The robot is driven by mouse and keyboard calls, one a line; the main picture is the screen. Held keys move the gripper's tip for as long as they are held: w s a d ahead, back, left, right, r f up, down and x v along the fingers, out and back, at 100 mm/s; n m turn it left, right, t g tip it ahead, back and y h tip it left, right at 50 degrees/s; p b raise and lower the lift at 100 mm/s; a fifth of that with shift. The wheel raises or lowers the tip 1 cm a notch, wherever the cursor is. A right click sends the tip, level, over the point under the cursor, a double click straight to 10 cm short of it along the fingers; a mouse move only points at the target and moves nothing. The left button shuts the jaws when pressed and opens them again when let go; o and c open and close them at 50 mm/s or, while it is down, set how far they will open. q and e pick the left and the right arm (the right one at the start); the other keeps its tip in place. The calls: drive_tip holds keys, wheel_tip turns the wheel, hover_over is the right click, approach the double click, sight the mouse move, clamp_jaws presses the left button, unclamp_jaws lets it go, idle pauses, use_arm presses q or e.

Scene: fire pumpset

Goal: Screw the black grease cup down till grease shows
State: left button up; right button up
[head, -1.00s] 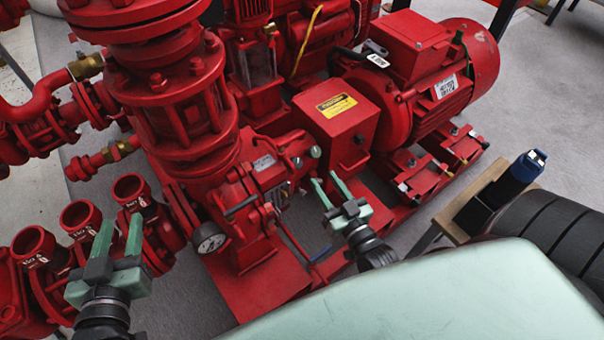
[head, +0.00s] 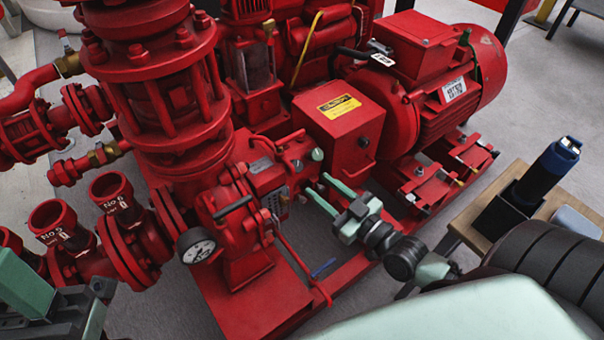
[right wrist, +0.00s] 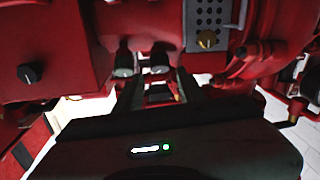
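My right gripper (head: 317,184) is open, its two pale green fingers apart and pointing at the red pump body (head: 240,215), below the red box with the yellow label. In the right wrist view its dark fingers (right wrist: 157,85) straddle a gap with small dark and red parts behind it. I see nothing clearly held there. I cannot make out the black grease cup for certain; a small dark part (right wrist: 158,52) shows beyond the gap. No grease can be made out. My left gripper (head: 28,290) is cut off at the lower left, and its finger opening is not clear.
A black knob (right wrist: 30,73) sits on a red face at the left of the right wrist view. A brass-coloured knob (right wrist: 207,39) is on a grey perforated plate. A gauge (head: 197,246) and red pipe outlets crowd the left. A wooden stand (head: 500,232) holds a blue-black tool.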

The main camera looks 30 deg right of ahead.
sight(300, 170)
drive_tip(key=b+x, duration=0.2)
drive_tip(key=x, duration=0.5)
drive_tip(key=shift+w, duration=0.1)
clamp_jaws()
